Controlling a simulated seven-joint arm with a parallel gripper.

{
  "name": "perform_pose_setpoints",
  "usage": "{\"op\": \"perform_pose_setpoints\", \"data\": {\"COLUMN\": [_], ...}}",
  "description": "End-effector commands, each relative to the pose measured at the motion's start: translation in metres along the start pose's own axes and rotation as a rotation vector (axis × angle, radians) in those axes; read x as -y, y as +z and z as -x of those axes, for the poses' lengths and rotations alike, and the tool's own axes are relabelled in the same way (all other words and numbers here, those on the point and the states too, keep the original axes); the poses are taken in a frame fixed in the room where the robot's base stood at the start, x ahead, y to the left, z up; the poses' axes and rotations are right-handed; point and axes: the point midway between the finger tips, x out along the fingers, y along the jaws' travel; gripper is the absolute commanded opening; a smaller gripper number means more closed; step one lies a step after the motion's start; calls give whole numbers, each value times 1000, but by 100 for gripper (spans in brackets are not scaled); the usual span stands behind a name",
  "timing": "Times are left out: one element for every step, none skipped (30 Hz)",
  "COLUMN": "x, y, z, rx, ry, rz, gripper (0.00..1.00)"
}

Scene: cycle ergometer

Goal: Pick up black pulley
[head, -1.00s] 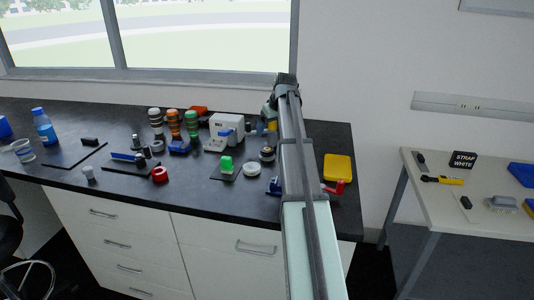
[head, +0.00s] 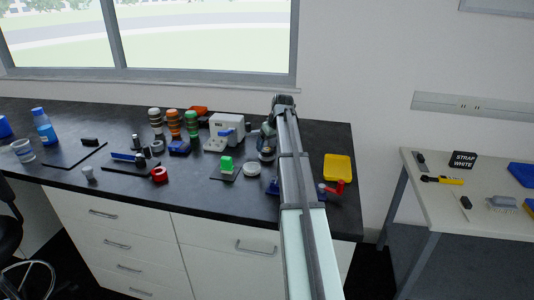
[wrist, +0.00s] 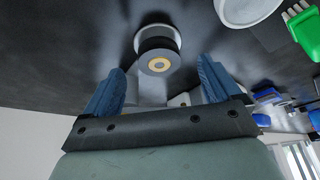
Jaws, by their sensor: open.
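The black pulley (wrist: 158,53) shows in the wrist view as a dark round part with a pale rim and a tan centre. It sits on the dark countertop ahead of my gripper. My gripper (wrist: 160,78) is open, with one blue finger on each side of the pulley's line and nothing held between them. I cannot tell whether the fingers touch it. In the head view my gripper (head: 267,146) is low over the counter and hides the pulley.
A white round dish (head: 251,169) lies close by, with a green block (head: 226,163) on a black mat to its left. A white machine (head: 226,129) stands behind. A yellow tray (head: 338,167) and a red part (head: 333,188) lie right of my arm.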

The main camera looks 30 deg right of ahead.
Motion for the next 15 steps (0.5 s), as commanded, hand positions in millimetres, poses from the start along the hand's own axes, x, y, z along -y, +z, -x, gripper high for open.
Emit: {"op": "perform_pose_setpoints", "data": {"x": [0, -1, -1, -1, -2, -2, -2, -2, -2, -2, -2, -2, -2, -2, -2], "y": [0, -1, -1, -1, -2, -2, -2, -2, -2, -2, -2, -2, -2, -2, -2], "z": [-4, -7, -11, -15, -19, -25, -29, -33, -38, -41, -44, -46, -48, -48, -48], "rx": [1, 1, 1, 1, 1, 1, 2, 2, 1, 1, 1, 0, 0, 0, 0], "ry": [0, 0, 0, 0, 0, -1, -1, -1, 0, 0, 0, 0, 0, 0, 1], "rz": [0, 0, 0, 0, 0, 0, 0, 0, 0, -1, -1, -1, -1, -1, -1], "gripper": [91, 91, 91, 91, 91, 91, 91, 91, 91, 91, 91, 91, 91, 91, 91]}}
